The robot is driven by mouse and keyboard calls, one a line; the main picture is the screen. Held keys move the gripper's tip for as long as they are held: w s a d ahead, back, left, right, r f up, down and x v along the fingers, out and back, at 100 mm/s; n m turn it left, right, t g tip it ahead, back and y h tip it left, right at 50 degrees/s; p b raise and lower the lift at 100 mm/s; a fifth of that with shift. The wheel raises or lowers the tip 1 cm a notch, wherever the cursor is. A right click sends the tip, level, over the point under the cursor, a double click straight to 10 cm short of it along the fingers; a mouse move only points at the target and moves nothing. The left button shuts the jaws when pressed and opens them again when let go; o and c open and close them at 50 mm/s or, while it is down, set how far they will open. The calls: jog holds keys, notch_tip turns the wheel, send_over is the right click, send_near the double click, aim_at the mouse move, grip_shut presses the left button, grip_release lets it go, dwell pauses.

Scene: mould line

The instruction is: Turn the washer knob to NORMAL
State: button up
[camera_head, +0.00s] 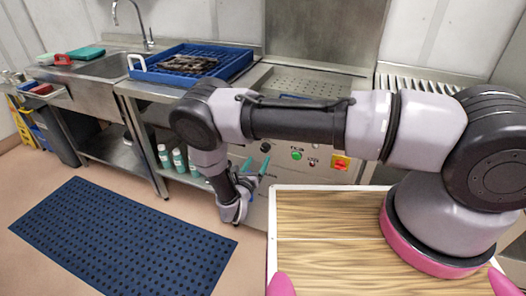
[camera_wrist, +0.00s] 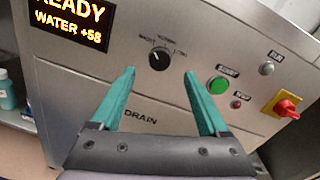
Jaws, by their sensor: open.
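The black washer knob (camera_wrist: 160,59) is on the steel control panel, in the upper middle of the wrist view. In the head view my gripper (camera_head: 257,162) is low in front of the panel.
The panel also has a green button (camera_wrist: 218,85), a small red button (camera_wrist: 236,104), a red switch on a yellow plate (camera_wrist: 286,107) and a display (camera_wrist: 72,22) reading READY, WATER +58. A blue rack (camera_head: 190,66) stands on the counter. A blue mat (camera_head: 120,238) covers the floor.

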aim_at(263, 151)
jog(key=x, duration=0.7)
grip_shut()
